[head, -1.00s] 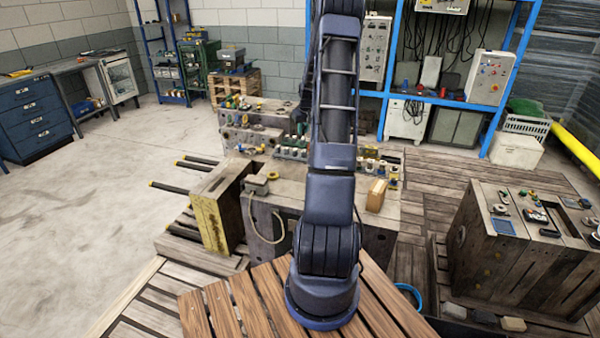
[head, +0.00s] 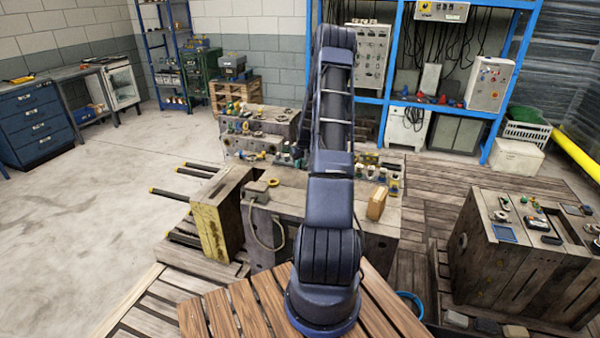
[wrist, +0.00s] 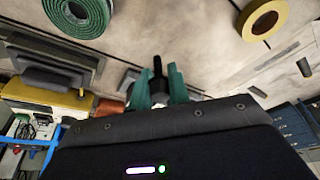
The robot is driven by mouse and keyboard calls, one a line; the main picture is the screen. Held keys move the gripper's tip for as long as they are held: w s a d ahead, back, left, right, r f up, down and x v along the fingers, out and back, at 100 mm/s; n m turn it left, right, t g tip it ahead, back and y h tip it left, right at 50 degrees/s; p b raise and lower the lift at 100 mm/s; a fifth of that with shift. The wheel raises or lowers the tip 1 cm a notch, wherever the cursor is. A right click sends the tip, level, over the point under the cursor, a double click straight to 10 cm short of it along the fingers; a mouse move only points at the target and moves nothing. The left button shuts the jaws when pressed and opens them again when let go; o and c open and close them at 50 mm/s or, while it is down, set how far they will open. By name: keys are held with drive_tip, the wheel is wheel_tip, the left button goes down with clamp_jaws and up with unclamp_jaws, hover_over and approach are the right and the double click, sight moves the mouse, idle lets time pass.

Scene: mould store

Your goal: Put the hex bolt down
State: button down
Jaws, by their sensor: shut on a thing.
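In the wrist view my gripper (wrist: 160,88) has teal fingers shut on a dark, slim hex bolt (wrist: 157,66). The bolt points away from the camera, past the fingertips, and its lower part is hidden between the fingers. Behind it is a pale, worn surface (wrist: 190,40). I cannot tell whether the bolt touches this surface. In the head view my arm hides most of the area around the gripper, and the bolt cannot be made out.
In the wrist view a green coil (wrist: 80,14) lies upper left and a yellow roll (wrist: 262,18) upper right. In the head view a cardboard-coloured block (head: 376,203) stands right of my arm on the worn bench (head: 400,222). Several small items line its back.

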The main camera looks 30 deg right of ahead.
sight(300, 177)
drive_tip(key=shift+f, duration=2.3)
drive_tip(key=shift+f, duration=0.15)
drive_tip(key=c, duration=1.3)
unclamp_jaws()
